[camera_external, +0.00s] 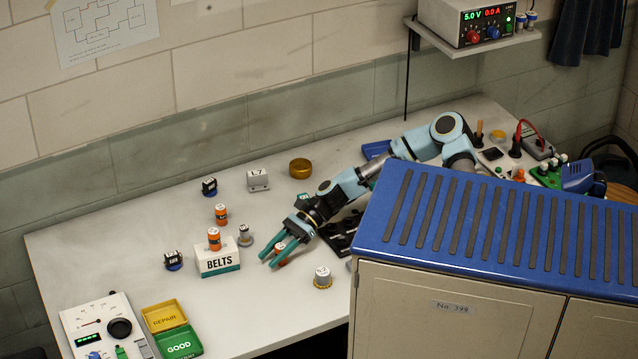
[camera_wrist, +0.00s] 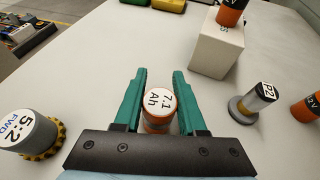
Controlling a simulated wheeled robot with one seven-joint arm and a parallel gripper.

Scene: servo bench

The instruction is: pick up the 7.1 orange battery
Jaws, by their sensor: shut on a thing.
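The orange battery with a white top reading "7.1 Ah" (camera_wrist: 160,101) stands upright between the two green fingers of my gripper (camera_wrist: 160,92) in the wrist view. My gripper (camera_external: 273,258) is shut on it, low over the bench. In the external view, the battery (camera_external: 281,253) is partly hidden by the fingers. The lower part of the battery is hidden in the wrist view, so I cannot tell whether it still touches the bench.
A white BELTS box (camera_external: 218,262) with an orange battery (camera_external: 214,239) on top stands to the left. A small grey cylinder (camera_external: 245,236) is beside it. A yellow-based cylinder (camera_external: 322,278) stands to the right. The blue-topped cabinet (camera_external: 480,230) blocks the front right.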

